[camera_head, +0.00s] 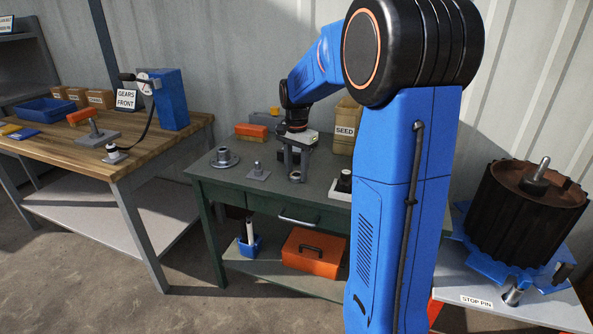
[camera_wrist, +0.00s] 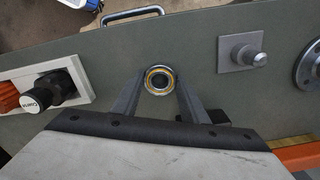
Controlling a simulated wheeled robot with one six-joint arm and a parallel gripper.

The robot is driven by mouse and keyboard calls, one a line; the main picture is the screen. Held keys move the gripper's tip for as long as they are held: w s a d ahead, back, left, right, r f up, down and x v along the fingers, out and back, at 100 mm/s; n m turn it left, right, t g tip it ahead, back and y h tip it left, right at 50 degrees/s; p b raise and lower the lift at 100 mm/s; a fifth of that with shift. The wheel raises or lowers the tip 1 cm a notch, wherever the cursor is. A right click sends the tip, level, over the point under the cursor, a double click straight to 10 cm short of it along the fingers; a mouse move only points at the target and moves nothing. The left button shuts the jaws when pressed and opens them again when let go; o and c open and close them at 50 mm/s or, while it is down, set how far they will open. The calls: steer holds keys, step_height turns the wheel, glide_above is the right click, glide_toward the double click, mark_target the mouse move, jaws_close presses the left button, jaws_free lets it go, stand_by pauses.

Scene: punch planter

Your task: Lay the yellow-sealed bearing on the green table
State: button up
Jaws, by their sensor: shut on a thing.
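The green table (camera_head: 230,183) stands in the middle of the head view, and its top fills most of the wrist view (camera_wrist: 190,50). The yellow-sealed bearing (camera_wrist: 159,80) is a small metal ring with a yellow band, seen from above in the wrist view. My gripper (camera_wrist: 159,84) is shut on it, one finger on each side. In the head view my gripper (camera_head: 295,170) points down over the middle of the table, with the bearing low between its fingertips. I cannot tell whether the bearing touches the tabletop.
A square plate with an upright pin (camera_head: 258,172) and a round flanged part (camera_head: 224,158) stand left of my gripper. A white tray with a black knob (camera_wrist: 62,88) lies on the other side. An orange bin (camera_head: 251,131) and a SEED box (camera_head: 346,125) stand behind.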

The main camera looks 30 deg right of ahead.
steer(key=shift+f, duration=0.1)
steer(key=o, duration=1.1)
step_height(320, 180, up, 12)
steer(key=s+a+r+n+t, duration=0.1)
steer(key=s+a+n, duration=0.2)
steer(key=s+a, duration=0.4)
steer(key=s+a+f+n+t, duration=0.1)
steer(key=s+a+f+n, duration=0.2)
steer(key=s, duration=0.5)
steer(key=s+a+f+n+t, duration=0.1)
steer(key=s+f+n, duration=0.3)
steer(key=s, duration=0.4)
steer(key=s+a+f+n+t, duration=0.1)
steer(key=s+a+f+n, duration=0.2)
steer(key=s, duration=0.5)
steer(key=shift+a+f+n+t, duration=0.3)
steer(key=shift+a+n+t, duration=0.15)
steer(key=shift+a, duration=0.4)
